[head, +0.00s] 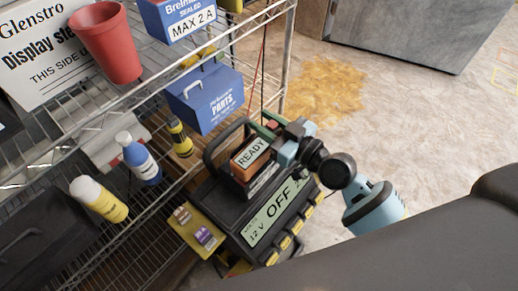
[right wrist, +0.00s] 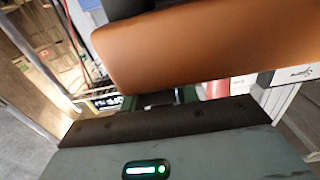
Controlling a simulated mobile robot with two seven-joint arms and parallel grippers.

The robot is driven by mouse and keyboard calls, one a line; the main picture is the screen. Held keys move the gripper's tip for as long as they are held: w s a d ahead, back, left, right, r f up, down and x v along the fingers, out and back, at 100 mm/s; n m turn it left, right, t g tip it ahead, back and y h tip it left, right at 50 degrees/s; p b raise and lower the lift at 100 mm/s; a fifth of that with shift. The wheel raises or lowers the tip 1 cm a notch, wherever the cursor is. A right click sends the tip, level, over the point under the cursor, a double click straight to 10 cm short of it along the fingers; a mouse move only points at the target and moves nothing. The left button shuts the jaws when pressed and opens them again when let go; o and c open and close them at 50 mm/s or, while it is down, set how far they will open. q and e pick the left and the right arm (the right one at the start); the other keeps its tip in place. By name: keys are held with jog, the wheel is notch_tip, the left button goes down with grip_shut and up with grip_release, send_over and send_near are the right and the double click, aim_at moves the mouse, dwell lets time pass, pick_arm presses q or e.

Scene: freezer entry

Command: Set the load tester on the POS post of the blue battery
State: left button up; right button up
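The load tester (head: 248,158) is an orange block with a READY label. My right gripper (head: 274,128) is at its right side and appears shut on it. In the right wrist view the tester's orange body (right wrist: 205,45) fills the upper middle, close to the camera, and hides the fingertips' contact. My left gripper is out of view.
A black 12 V unit labelled OFF (head: 262,226) is below the tester. The wire shelf holds a red cup (head: 107,42), a blue PARTS box (head: 207,97), bottles (head: 140,160) and a leaning sign (head: 42,45). A shelf upright (head: 288,50) stands beside the open floor with a brown spill (head: 325,92).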

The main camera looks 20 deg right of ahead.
grip_shut()
jog(key=shift+r, duration=0.1)
jog(key=shift+r, duration=0.6)
jog(key=r, duration=0.1)
jog(key=p, duration=0.1)
jog(key=r, duration=0.1)
jog(key=shift+s+a+r+p, duration=0.25)
jog(key=shift+s+r+p, duration=0.05)
jog(key=s+a+r+p, duration=0.1)
jog(key=s+a, duration=0.8)
jog(key=s, duration=0.3)
jog(key=shift+r, duration=0.2)
